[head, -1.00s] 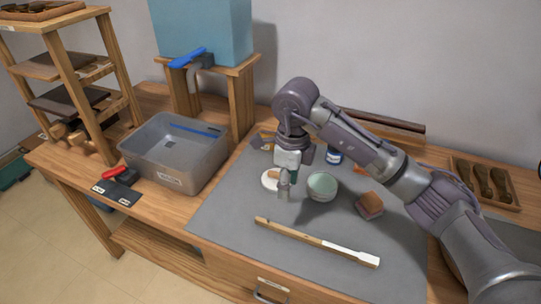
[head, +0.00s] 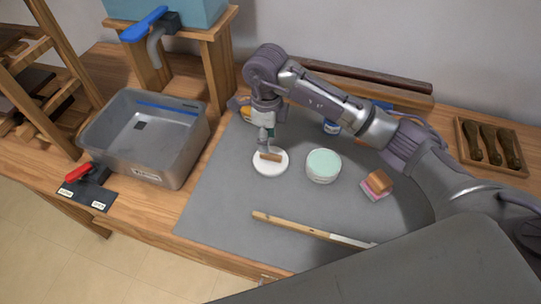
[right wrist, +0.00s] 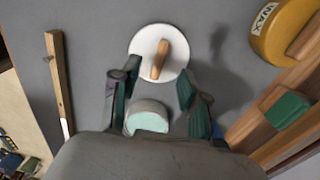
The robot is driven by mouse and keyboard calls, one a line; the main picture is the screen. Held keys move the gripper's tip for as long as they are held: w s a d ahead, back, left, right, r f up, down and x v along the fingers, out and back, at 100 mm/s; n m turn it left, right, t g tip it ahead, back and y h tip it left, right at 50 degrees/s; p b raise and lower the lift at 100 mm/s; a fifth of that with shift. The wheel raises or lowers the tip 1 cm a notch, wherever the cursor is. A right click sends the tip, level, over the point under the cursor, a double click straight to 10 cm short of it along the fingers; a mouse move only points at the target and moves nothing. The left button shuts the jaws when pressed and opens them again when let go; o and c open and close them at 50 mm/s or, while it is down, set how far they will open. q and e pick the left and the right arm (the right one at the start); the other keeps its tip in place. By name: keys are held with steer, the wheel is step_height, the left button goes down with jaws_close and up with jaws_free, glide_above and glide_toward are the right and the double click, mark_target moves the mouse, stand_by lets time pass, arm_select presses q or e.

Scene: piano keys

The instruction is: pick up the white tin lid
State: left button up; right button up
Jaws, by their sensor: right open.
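The white tin lid (head: 283,168) is a flat round disc lying on the grey mat, with a brown wooden grip (head: 271,156) across it. It also shows in the right wrist view (right wrist: 142,45), with its grip (right wrist: 163,60) pointing toward the gripper. My right gripper (head: 264,140) is at the lid's far edge in the head view and partly covers it. In the right wrist view my right gripper (right wrist: 157,76) is open, its fingers either side of the lid's near part, with nothing held. My left gripper is not in view.
A white tin with a pale green top (head: 323,166) stands right of the lid. A wooden stick with a white end (head: 300,226) lies in front. A brown-and-pink block (head: 377,185) is farther right. A grey tub (head: 145,140) stands left.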

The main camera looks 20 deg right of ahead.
mark_target(271, 154)
step_height(271, 154, down, 2)
steer(key=shift+s+d+p, duration=0.15)
steer(key=shift+p, duration=0.3)
steer(key=f, duration=0.2)
steer(key=f+p, duration=0.1)
steer(key=shift+s+d+f, duration=0.1)
steer(key=shift+d+f, duration=0.15)
steer(key=shift+d, duration=0.05)
steer(key=shift+f, duration=0.25)
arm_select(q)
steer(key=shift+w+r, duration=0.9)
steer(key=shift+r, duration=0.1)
arm_select(e)
jaws_close()
